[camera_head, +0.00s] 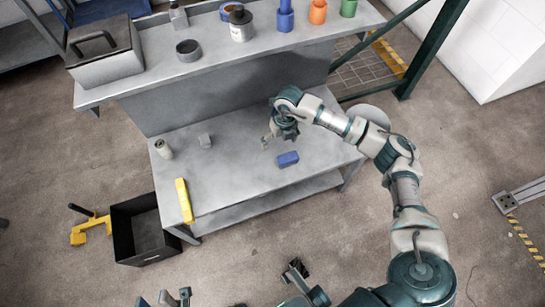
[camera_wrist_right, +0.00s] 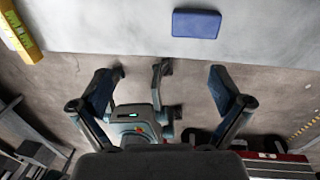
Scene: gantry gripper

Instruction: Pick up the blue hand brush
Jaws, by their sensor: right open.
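The blue hand brush (camera_head: 287,159) lies on the lower grey bench top as a small blue block. No bristles can be made out. It also shows as a flat blue rectangle at the top of the right wrist view (camera_wrist_right: 196,23). My right gripper (camera_head: 267,139) is over the bench, left of and a little behind the brush, apart from it. In the wrist view its two fingers (camera_wrist_right: 163,88) are spread with nothing between them. My left gripper (camera_head: 165,298) shows only partly at the bottom edge, away from the bench; its opening is unclear.
On the bench are a small grey block (camera_head: 205,141), a pale can (camera_head: 163,149) and a yellow bar (camera_head: 184,200) at the left edge. A raised shelf (camera_head: 210,65) with containers stands behind. A black bin (camera_head: 143,230) is on the floor. The bench around the brush is clear.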

